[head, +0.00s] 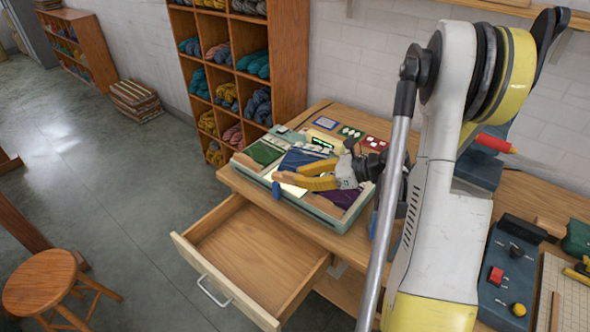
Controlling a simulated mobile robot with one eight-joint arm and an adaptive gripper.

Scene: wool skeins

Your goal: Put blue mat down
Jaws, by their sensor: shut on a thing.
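The blue mat (298,159) is a dark blue cloth-like piece over the middle of a pale tray (352,217) on the workbench. My gripper (288,174), with yellow fingers, reaches in from the right over the tray. It is shut on the blue mat; the fingers hide part of it and the exact grip. I cannot tell whether the mat touches the tray. A green piece (263,153) lies left of the mat and a purple piece (341,196) right of it, both in the tray. A small blue part (276,190) shows below the fingertips.
An open, empty drawer (252,250) juts out below the tray. Small green and red cards (376,142) lie behind the tray. A control box (505,270) stands on the bench at right. Yarn shelves (290,60) are behind; a stool (40,280) stands at lower left.

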